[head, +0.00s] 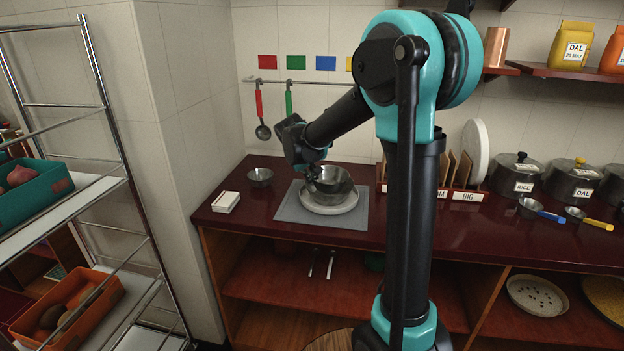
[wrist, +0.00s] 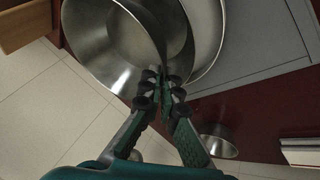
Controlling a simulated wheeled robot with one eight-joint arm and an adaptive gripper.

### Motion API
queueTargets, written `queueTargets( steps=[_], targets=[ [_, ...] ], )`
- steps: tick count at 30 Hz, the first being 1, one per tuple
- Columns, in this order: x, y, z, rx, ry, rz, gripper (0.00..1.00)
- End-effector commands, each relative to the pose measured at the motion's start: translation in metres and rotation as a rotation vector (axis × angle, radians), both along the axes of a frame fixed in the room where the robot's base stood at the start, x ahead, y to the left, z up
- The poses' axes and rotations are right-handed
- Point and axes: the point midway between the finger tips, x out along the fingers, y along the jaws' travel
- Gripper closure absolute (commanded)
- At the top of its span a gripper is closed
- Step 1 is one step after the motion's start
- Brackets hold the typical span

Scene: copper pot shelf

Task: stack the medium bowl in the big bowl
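The two overlap, so I cannot tell whether the inner one rests on the bottom. In the head view my gripper (head: 311,172) is at the bowls' left side.
A small steel bowl (head: 260,178) stands left of the grey mat (head: 290,208), with a white box (head: 226,202) near it. Racks of boards and lidded pots (head: 516,176) are on the right. A wire shelf (head: 110,120) stands at the left.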

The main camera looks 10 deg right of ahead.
Motion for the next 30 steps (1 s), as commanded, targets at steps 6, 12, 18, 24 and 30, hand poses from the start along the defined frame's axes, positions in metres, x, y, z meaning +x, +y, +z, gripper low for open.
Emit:
queueTargets(
  steps=[6,12,18,24,30],
  targets=[
    [0.000,0.000,-0.002,0.000,0.000,0.000,1.00],
    [0.000,0.000,-0.008,0.000,0.000,0.000,1.00],
    [0.000,0.000,-0.012,0.000,0.000,0.000,1.00],
    [0.000,0.000,-0.012,0.000,0.000,0.000,0.86],
    [0.000,0.000,-0.011,0.000,0.000,0.000,0.86]
  ],
)
